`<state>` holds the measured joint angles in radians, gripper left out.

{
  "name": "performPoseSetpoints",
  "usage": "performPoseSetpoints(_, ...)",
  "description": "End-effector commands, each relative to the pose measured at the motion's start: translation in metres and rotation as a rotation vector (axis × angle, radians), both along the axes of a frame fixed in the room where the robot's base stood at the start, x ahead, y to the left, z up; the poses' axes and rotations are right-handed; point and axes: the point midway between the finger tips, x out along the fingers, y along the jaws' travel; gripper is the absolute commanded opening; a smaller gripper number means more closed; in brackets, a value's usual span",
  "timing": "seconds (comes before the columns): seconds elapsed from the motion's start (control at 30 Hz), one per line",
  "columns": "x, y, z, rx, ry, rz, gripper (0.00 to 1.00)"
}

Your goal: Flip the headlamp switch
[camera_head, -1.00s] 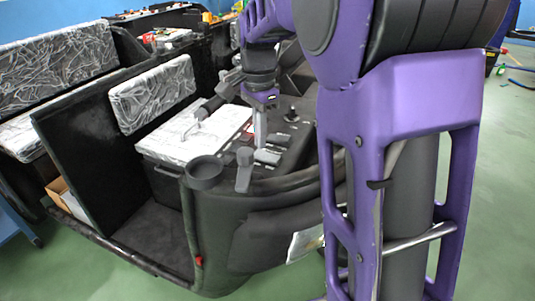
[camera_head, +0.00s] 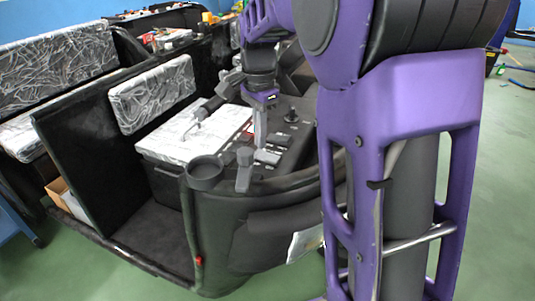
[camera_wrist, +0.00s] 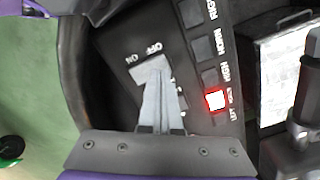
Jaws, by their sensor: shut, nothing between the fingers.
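My gripper (camera_wrist: 152,72) is shut and empty, its fingertips down at the black dashboard panel (camera_wrist: 120,42). In the wrist view the tips lie beside the white OFF and ON lettering and cover the panel there. I cannot make out the headlamp switch apart from the grey fingertips, nor tell its position or whether they touch it. In the head view my gripper (camera_head: 261,140) points down over the console (camera_head: 291,127).
A row of labelled grey buttons runs beside my fingers, one lit red (camera_wrist: 215,100). A dark grey lever (camera_head: 244,170) and a round cup holder (camera_head: 204,173) stand near my gripper. A white-topped box (camera_head: 180,140) lies to the left.

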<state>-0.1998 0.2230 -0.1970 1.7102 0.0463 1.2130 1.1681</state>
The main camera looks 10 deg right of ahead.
Motion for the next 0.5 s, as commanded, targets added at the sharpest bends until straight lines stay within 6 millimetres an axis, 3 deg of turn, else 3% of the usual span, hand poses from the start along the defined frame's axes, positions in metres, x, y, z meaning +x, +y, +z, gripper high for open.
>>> performPoseSetpoints(0.5, -0.0001, 0.0001, -0.0069, 0.000, 0.001, 0.000, 0.00)
